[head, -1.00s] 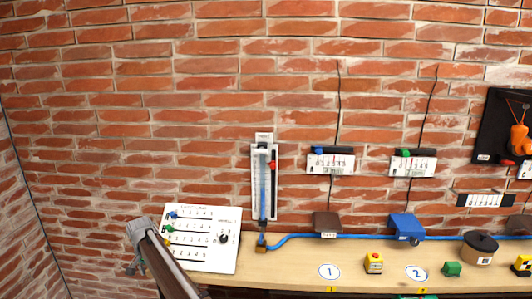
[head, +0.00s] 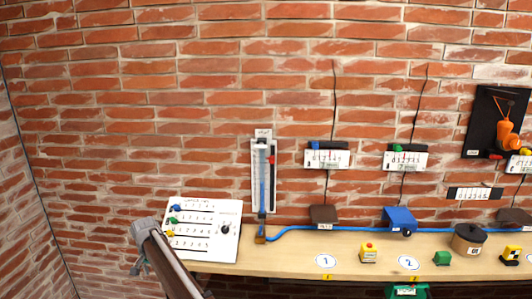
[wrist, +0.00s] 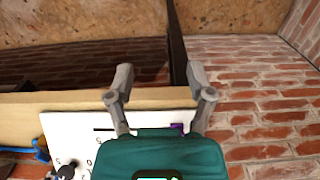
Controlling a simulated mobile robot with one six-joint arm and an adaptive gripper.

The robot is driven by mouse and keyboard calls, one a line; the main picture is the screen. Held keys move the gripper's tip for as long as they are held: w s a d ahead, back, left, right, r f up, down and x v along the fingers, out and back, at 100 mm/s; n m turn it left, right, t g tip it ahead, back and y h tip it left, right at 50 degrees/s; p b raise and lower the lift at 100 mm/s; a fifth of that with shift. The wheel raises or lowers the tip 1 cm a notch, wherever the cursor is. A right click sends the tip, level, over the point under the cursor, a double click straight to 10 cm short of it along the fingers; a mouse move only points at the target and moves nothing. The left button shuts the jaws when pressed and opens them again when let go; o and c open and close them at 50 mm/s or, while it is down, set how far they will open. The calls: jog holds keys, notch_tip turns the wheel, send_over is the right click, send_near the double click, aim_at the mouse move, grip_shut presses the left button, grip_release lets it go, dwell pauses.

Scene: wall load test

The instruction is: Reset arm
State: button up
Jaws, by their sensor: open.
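My gripper (wrist: 160,85) shows in the wrist view with its two fingers apart and nothing between them. In that view it is over the edge of the bench and the white panel. In the head view my arm reaches up from the bottom at the left, and part of the gripper (head: 140,262) shows at its end, in front of the lower left corner of the white panel (head: 207,246). The panel has rows of numbered scales with blue, green and yellow sliders and a black knob (head: 225,229).
A wooden bench (head: 290,262) runs along a brick wall. A vertical gauge (head: 264,180) and two dial scales hang above. The wall at upper left is bare.

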jog(key=s+d, duration=0.3)
jog(key=d, duration=2.9)
jog(key=s+d, duration=0.8)
jog(key=d, duration=0.4)
jog(key=s+d+n, duration=0.1)
jog(key=s+d, duration=0.7)
jog(key=d, duration=0.4)
jog(key=shift+d, duration=0.3)
jog(key=shift+w, duration=0.1)
